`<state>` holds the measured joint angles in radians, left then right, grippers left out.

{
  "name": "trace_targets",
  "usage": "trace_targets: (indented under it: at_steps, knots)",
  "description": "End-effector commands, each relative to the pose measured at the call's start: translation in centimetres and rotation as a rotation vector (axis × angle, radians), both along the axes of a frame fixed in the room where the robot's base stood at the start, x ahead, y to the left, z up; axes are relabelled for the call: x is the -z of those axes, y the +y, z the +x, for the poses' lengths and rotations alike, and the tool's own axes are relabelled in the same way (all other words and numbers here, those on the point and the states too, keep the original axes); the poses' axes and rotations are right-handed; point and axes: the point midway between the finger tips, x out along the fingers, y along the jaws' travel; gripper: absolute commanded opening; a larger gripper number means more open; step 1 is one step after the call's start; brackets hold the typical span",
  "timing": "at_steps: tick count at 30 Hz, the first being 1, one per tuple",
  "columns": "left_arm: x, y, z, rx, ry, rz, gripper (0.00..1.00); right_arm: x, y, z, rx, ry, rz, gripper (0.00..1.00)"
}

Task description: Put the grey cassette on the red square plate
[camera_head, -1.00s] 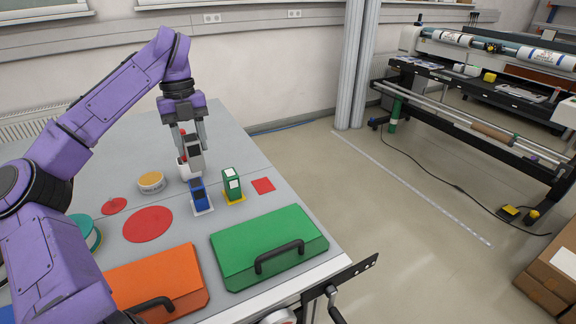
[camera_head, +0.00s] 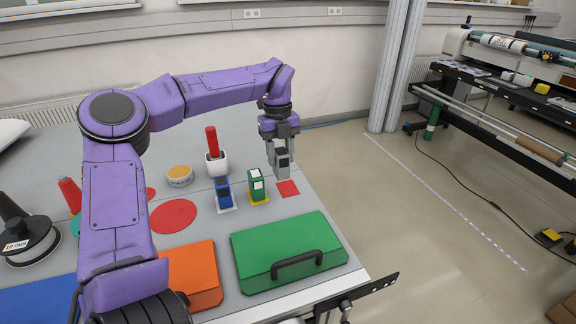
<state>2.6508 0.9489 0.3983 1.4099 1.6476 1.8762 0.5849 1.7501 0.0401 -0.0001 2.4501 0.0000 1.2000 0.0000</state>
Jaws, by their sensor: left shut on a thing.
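The grey cassette (camera_head: 282,168) is upright in my left gripper (camera_head: 281,149), whose fingers are shut on its upper part. The cassette's lower end shows just behind the far edge of the red square plate (camera_head: 288,188), which lies flat near the table's right edge. I cannot tell whether the cassette touches anything below. The plate's visible face is bare. My right gripper is not in view.
A green cassette (camera_head: 257,186) on a yellow base and a blue cassette (camera_head: 223,193) on a white base stand left of the plate. A green case (camera_head: 290,251) lies in front.

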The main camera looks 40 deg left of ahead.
Motion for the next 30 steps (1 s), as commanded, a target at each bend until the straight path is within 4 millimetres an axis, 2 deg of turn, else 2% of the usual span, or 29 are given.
trace_targets:
  at_steps: [6,12,23,24,25,26,30]
  knots:
    - [2.3,-1.0,1.7,0.001,0.001,0.0,0.1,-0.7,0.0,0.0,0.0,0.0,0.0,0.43]
    - [5.2,-1.1,1.7,0.002,-0.002,-0.003,0.1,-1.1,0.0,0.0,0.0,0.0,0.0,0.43]
    - [5.9,-1.0,1.7,0.002,-0.003,-0.001,0.1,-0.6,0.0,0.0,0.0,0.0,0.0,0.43]
    - [5.7,-1.0,1.7,0.002,-0.002,-0.001,0.56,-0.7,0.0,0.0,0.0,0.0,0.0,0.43]
    - [5.7,-1.0,1.7,0.002,-0.002,-0.001,0.65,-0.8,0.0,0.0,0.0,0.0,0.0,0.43]
    - [5.7,-1.0,1.7,0.002,-0.002,-0.001,0.68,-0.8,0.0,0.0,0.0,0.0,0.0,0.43]
    - [5.7,-1.0,1.7,0.002,-0.002,-0.002,0.68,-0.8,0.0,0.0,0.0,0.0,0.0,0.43]
